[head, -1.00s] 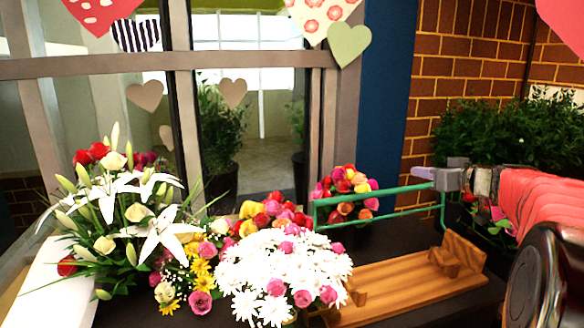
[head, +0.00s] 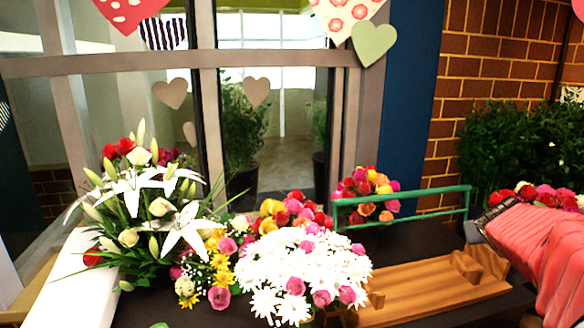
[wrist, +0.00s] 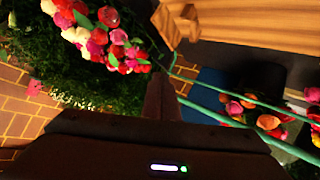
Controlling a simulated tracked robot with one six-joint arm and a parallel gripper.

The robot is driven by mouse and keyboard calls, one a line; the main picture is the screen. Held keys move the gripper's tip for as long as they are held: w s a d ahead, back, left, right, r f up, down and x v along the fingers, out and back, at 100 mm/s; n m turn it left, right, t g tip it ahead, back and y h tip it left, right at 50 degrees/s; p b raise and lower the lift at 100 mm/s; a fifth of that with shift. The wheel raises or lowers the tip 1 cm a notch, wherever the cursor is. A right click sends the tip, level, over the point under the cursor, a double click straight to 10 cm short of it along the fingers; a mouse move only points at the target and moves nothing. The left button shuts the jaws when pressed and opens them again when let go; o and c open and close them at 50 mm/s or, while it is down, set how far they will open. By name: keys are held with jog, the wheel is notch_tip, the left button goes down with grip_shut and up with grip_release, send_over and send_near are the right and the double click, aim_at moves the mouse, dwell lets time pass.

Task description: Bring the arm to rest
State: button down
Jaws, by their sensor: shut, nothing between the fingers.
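My arm with its red cover comes in from the right edge of the head view. Its dark end lies just right of the green wire frame and above the right end of the wooden stand. The fingertips are not clear there. In the wrist view my gripper (wrist: 160,88) points up the picture as one dark, narrow shape, shut with nothing held. The green frame (head: 420,191) shows upright behind the wooden stand (head: 435,288). In the wrist view its green bars (wrist: 235,119) run just right of the fingers; I cannot tell whether they touch.
White daisies (head: 300,265) and white lilies (head: 135,190) fill the left and middle of the dark table. Mixed roses (head: 365,185) stand behind the frame. A leafy hedge (head: 515,150) and brick wall (head: 475,70) are at the right.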

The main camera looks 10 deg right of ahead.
jog(key=s+a+f+n+g+y, duration=0.1)
jog(key=s+a+f+y, duration=0.1)
jog(key=s+a, duration=0.5)
jog(key=s+a+f+n+g+y, duration=0.1)
jog(key=s+a+f+y, duration=0.2)
jog(key=a, duration=1.5)
jog(key=s+a+f+n+g+y, duration=0.1)
jog(key=s+a+f+y, duration=0.2)
jog(key=s+a, duration=0.8)
notch_tip(320, 180, down, 2)
jog(key=shift+s+a+n, duration=0.3)
jog(key=shift+a+n, duration=0.1)
jog(key=shift+a, duration=0.85)
